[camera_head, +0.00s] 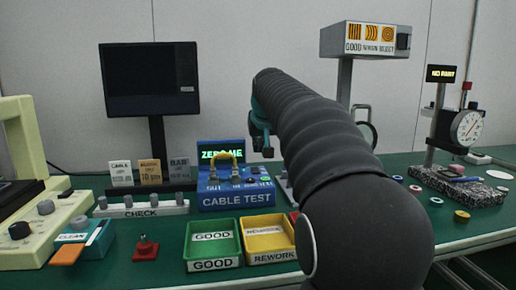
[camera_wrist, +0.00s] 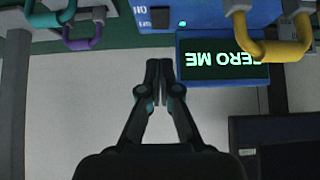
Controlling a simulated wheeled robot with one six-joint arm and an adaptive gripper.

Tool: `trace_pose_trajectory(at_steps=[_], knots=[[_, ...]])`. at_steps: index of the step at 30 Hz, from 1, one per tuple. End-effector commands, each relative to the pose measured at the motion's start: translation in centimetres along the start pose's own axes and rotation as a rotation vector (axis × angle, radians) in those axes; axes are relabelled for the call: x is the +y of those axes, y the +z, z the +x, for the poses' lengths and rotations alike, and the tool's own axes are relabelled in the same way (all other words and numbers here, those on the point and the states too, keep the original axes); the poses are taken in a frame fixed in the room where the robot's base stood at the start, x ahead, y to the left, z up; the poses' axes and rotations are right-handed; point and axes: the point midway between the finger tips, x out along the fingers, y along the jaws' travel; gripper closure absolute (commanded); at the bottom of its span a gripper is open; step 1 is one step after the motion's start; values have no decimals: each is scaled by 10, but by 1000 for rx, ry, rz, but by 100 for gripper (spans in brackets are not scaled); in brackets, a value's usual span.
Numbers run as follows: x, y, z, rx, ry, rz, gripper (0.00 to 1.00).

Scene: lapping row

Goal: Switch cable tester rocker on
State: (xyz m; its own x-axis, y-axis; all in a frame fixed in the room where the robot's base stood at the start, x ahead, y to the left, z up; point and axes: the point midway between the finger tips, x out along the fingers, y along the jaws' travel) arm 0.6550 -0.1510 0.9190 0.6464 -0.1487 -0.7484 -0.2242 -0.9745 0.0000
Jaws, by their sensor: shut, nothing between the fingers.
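The blue cable tester (camera_head: 237,200) stands on the green bench, with a lit "ZERO ME" screen (camera_head: 222,153) and a yellow cable looped on top. In the wrist view the tester's blue face (camera_wrist: 205,14) is upside down at the top, beside the same screen (camera_wrist: 222,60). A small black part (camera_wrist: 160,17) on that face may be the rocker; its on or off position is too small to tell. My gripper (camera_wrist: 158,66) is shut and empty, its fingertips just left of the screen in the picture. In the head view my gripper (camera_head: 265,150) is beside the tester's upper right, partly hidden by my arm.
Green "GOOD" (camera_head: 213,264) and yellow "REWORK" (camera_head: 270,258) bins stand before the tester. A "CHECK" rack (camera_head: 140,209) stands to its left. A dark monitor (camera_head: 150,80) stands behind, and a dial gauge stand (camera_head: 466,128) is at right.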

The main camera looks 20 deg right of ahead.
Motion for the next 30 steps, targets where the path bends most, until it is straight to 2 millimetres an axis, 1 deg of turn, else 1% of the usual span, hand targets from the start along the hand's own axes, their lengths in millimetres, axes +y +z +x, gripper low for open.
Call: trace_pose_trajectory(at_steps=[1,6,9,12,18,30], knots=[[0,3,-12,5,0,0,100],[0,10,-44,3,0,0,100],[0,13,-60,2,0,0,100],[0,15,-71,2,0,0,100],[0,17,-80,0,0,0,100],[0,17,-81,0,0,0,100]])
